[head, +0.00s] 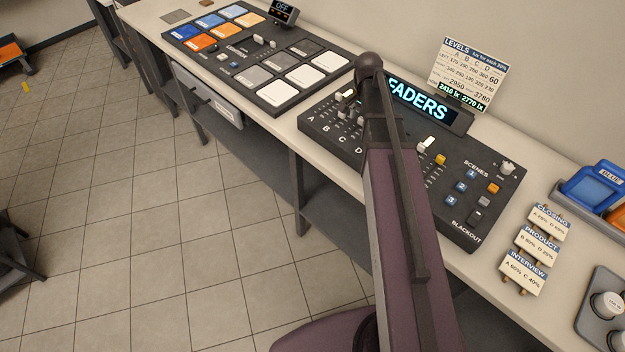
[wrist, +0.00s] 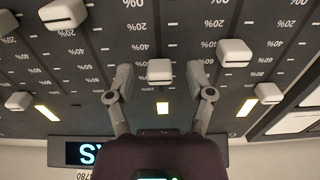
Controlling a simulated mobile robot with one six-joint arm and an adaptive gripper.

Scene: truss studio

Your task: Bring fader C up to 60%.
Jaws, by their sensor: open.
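The fader console (head: 340,125) is in the head view, with letters A, B, C and D along its left front edge. A white fader knob (wrist: 159,72) stands between the two fingers with a gap on each side. It appears near the 60% mark, but its raised height makes this uncertain. Its letter is not in view, so I cannot tell which fader it is.
Other white knobs, one right (wrist: 234,53) and one upper left (wrist: 62,14), flank the gripper. A FADERS display (head: 422,99) and a levels card (head: 470,72) stand behind. A button console (head: 262,52) lies left; scene cards (head: 535,245) and a blue bin (head: 590,188) lie right.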

